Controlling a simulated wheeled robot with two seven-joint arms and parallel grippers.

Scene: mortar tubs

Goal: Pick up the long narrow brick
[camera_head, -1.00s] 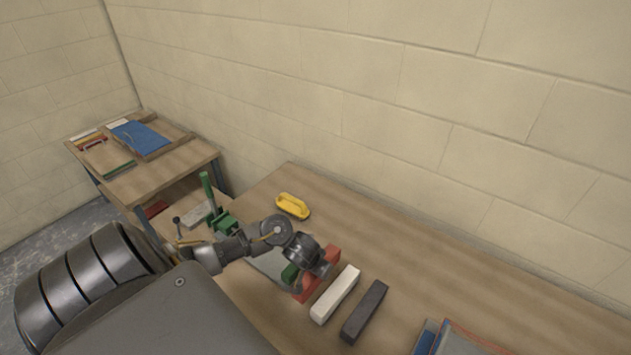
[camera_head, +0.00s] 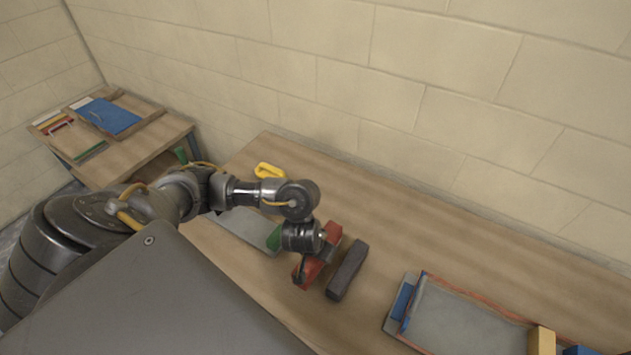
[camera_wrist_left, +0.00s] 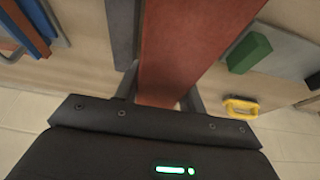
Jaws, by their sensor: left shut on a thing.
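A long red brick (camera_head: 328,243) is in my left gripper (camera_head: 306,262), which is shut on it. In the left wrist view the red brick (camera_wrist_left: 192,45) fills the space between the fingers of the left gripper (camera_wrist_left: 163,92) and looks close to the camera. It appears raised off the table. A dark grey brick (camera_head: 347,270) of similar length lies on the table just right of it; it also shows in the left wrist view (camera_wrist_left: 122,28). The white brick is hidden now, probably behind the red one. My right gripper is not in view.
A green block (camera_head: 274,239) and a grey board (camera_head: 245,228) lie left of my gripper. A yellow handled thing (camera_head: 268,170) is near the wall. A red-edged grey tray (camera_head: 455,322) is at the right. Table between dark brick and tray is clear.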

